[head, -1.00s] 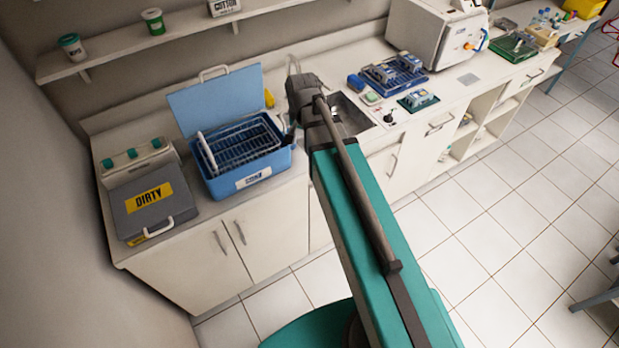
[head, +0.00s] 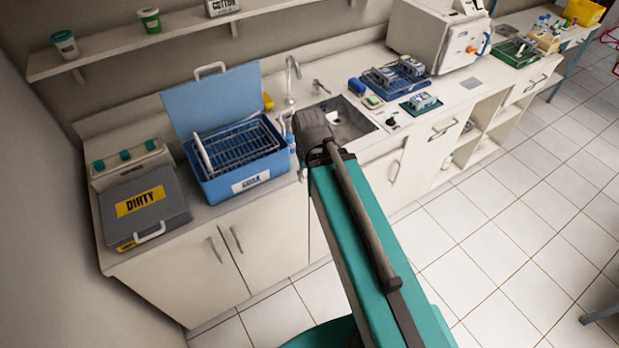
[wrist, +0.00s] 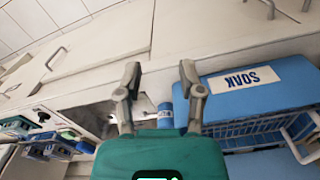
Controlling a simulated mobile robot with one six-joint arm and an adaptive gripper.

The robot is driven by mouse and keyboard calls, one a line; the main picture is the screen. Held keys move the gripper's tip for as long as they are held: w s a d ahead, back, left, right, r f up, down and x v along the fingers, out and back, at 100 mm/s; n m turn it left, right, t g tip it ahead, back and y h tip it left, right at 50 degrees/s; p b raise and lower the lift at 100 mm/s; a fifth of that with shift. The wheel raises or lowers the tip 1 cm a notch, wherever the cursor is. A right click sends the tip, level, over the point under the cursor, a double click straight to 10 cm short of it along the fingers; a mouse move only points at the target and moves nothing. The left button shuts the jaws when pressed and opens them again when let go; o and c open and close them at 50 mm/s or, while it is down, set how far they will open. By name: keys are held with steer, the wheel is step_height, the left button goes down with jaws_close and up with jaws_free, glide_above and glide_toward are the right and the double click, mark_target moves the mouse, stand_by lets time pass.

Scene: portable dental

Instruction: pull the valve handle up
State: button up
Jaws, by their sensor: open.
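In the head view a grey curved tap (head: 291,76) stands behind the sink (head: 345,118). A small metal lever-like fitting (head: 321,87) is to its right. I cannot tell for sure which part is the valve handle; no handle is clear in the wrist view. My gripper (wrist: 159,72) is open and empty in the wrist view, its two fingers apart above the counter's front edge. A small blue cylinder (wrist: 166,117) shows between the fingers, beside the blue SOAK tub (wrist: 235,98).
The open SOAK tub (head: 236,188) holds a wire basket left of the sink. A grey DIRTY box (head: 147,206) stands farther left. Blue trays (head: 402,80) and a white machine (head: 435,38) are to the right. The tiled floor in front is clear.

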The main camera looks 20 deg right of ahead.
steer(key=shift+c, duration=0.3)
steer(key=shift+c, duration=1)
steer(key=shift+w+r, duration=0.15)
steer(key=shift+w, duration=0.15)
steer(key=shift+c, duration=1.2)
steer(key=w+r+n+p, duration=0.1)
steer(key=w+r+p, duration=0.2)
steer(key=w, duration=0.6)
steer(key=w+r+n+p, duration=0.1)
steer(key=w+r+p, duration=0.3)
steer(key=w, duration=0.6)
steer(key=w+a+r+n+t+p, duration=0.1)
steer(key=w+r+p, duration=0.2)
steer(key=w, duration=0.7)
steer(key=shift+w+r+p, duration=0.2)
steer(key=shift+w+p, duration=0.05)
steer(key=shift+p, duration=0.1)
jaws_close()
